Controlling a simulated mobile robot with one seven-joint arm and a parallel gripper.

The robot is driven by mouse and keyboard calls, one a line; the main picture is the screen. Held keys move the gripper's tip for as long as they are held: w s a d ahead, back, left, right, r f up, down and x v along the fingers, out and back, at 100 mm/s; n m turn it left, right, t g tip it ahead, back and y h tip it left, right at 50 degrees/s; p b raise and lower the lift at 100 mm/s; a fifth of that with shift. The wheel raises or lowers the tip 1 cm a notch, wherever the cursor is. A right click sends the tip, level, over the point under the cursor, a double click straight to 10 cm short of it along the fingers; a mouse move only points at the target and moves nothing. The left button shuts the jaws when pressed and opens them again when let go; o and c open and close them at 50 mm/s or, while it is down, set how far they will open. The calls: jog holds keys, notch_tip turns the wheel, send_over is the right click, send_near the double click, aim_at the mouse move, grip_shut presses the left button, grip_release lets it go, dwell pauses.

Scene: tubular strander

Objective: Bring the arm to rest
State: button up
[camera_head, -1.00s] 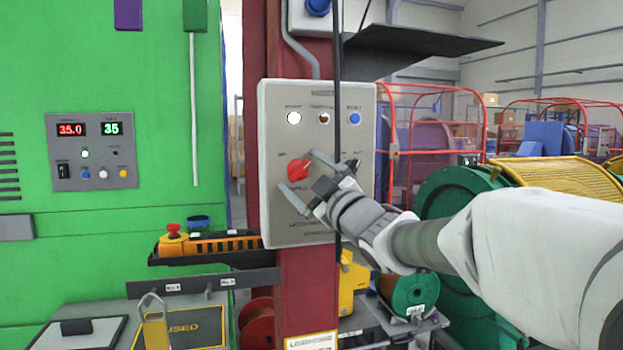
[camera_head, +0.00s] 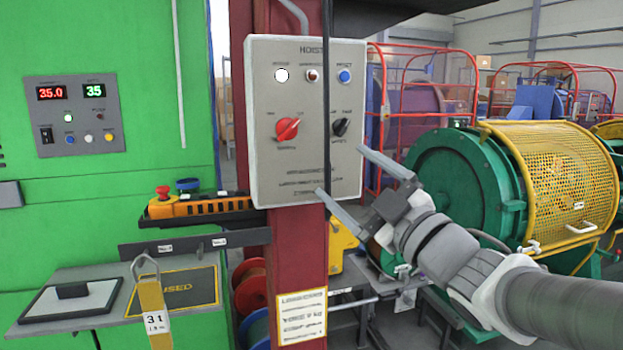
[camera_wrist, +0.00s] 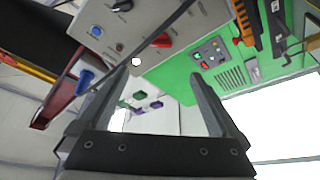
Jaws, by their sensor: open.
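My gripper (camera_head: 340,172) is open and empty in the head view, in front of the lower right part of the grey hoist panel (camera_head: 262,165). Its two fingers are spread, and nothing is between them. The panel carries a red knob (camera_head: 288,130) and a black knob (camera_head: 340,127), both clear of the fingers. In the wrist view the open fingers (camera_wrist: 160,85) point past the panel, with the red knob (camera_wrist: 161,41) beyond the left finger. Whether a fingertip touches the panel cannot be told.
A dark red column (camera_head: 299,245) bears the panel, and a black cable hangs in front of it. A shelf with an orange pendant (camera_head: 200,206) juts out at left. The green machine with a yellow mesh guard (camera_head: 555,180) stands at right. A tagged yellow strap (camera_head: 154,310) is low at left.

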jog(key=shift+s+d+f, duration=0.15)
jog(key=shift+s, duration=0.1)
